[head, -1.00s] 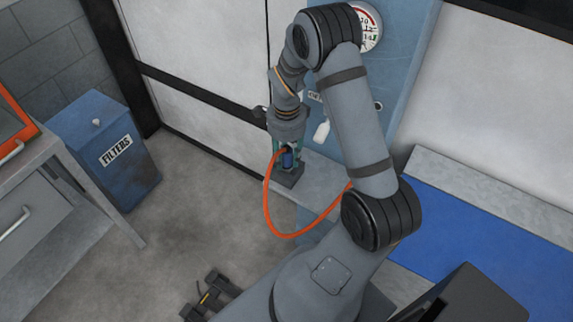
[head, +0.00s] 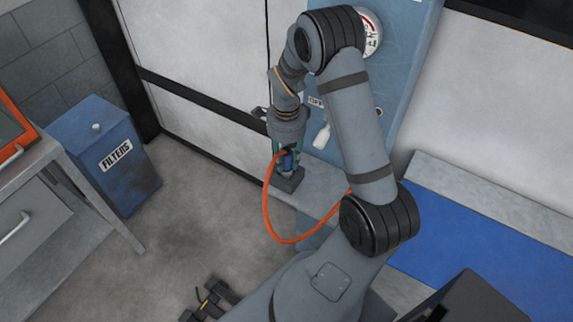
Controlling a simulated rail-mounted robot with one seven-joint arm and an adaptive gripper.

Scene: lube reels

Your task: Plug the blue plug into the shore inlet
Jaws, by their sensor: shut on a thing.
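The blue plug (head: 288,160) is in my gripper (head: 287,163), which is shut on it and points downward. An orange cable (head: 266,212) runs from the plug, hangs in a loop and rises to the right behind my arm. Just below the plug is a dark grey block (head: 289,181) at the left end of a grey ledge (head: 318,186). It may be the shore inlet, but I cannot tell for sure. I cannot tell whether the plug touches this block. My fingertips are small and partly hidden here.
A blue panel (head: 401,78) with a round gauge (head: 371,32) and a white handle (head: 321,136) stands behind my arm. A blue FILTERS bin (head: 131,181) and a grey workbench (head: 35,200) are at the left. A blue mat (head: 470,250) lies at the right.

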